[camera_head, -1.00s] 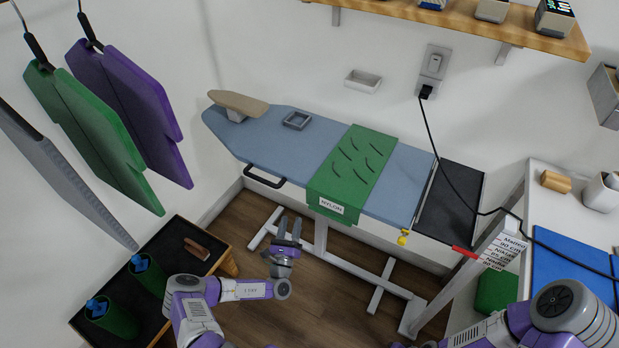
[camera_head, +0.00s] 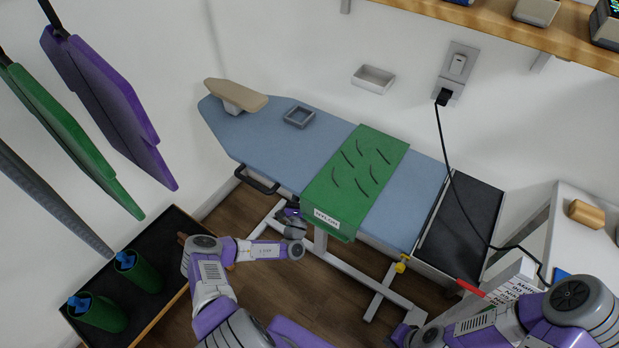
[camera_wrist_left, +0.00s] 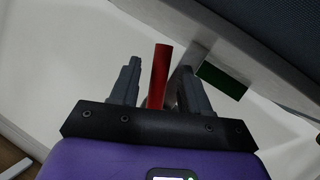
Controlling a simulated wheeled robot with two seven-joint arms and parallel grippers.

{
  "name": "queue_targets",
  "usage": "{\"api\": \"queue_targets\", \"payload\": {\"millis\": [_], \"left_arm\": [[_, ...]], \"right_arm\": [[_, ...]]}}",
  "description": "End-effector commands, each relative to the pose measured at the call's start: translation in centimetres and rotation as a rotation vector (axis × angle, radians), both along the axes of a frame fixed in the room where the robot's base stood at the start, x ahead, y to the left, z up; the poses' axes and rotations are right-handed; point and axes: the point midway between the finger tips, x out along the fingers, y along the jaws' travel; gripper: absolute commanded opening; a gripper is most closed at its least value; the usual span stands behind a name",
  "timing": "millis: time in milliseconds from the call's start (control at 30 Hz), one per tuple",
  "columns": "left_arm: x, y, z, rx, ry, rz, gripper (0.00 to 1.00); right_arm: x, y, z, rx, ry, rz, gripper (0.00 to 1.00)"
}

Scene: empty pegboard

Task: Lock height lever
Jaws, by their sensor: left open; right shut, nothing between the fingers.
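A red bar-shaped lever (camera_wrist_left: 160,75) stands between the fingers of my left gripper (camera_wrist_left: 158,82) in the left wrist view. The fingers are open on either side of it; whether they touch it, I cannot tell. In the head view my left wrist (camera_head: 292,225) is at the front edge of the ironing board (camera_head: 260,140), its fingers mostly hidden, and this lever is not visible there. My right gripper (camera_head: 402,334) is shut and empty, low in the head view, left of a red pointer (camera_head: 470,287) beside the height label (camera_head: 515,282).
A green cloth (camera_head: 350,180) drapes over the board. A black handle (camera_head: 257,181) is under its left edge. White legs (camera_head: 385,290) stand below. A black table (camera_head: 175,230) with green cylinders is at left. A cord (camera_head: 455,190) hangs at right.

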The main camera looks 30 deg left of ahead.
Motion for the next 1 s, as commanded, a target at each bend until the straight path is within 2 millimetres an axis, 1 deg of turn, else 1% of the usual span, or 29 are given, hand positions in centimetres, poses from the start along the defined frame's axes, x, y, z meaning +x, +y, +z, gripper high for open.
{"api": "queue_targets", "payload": {"millis": [33,100,233,367,600,667,900,1000], "left_arm": [[0.8,0.2,0.1,0.002,-0.002,-0.001,0.46],[1.7,0.4,0.5,0.001,-0.002,-0.001,0.46],[3.0,0.8,1.1,0.001,-0.001,-0.001,0.46],[3.5,1.0,1.3,-0.001,0.0,0.0,0.46],[3.5,1.0,1.4,-0.001,0.0,0.0,0.46],[3.5,1.0,1.4,0.0,0.0,0.0,0.37],[3.5,1.0,1.4,0.0,0.0,0.0,0.0],[3.5,1.0,1.4,0.0,0.0,0.0,0.0]], "right_arm": [[0.0,0.0,-0.5,0.0,0.0,0.0,0.0],[0.0,0.0,-0.8,0.0,0.0,0.0,0.0],[0.0,0.0,-1.1,0.0,-0.001,0.0,0.0],[0.0,0.0,-1.3,0.0,-0.001,0.0,0.0],[0.0,0.0,-1.2,0.0,-0.001,0.0,0.0],[0.1,0.0,-1.2,0.0,-0.001,0.0,0.0],[0.1,0.0,-1.2,0.0,-0.001,0.0,0.0],[0.0,0.0,-1.2,0.0,-0.001,0.0,0.0]]}}
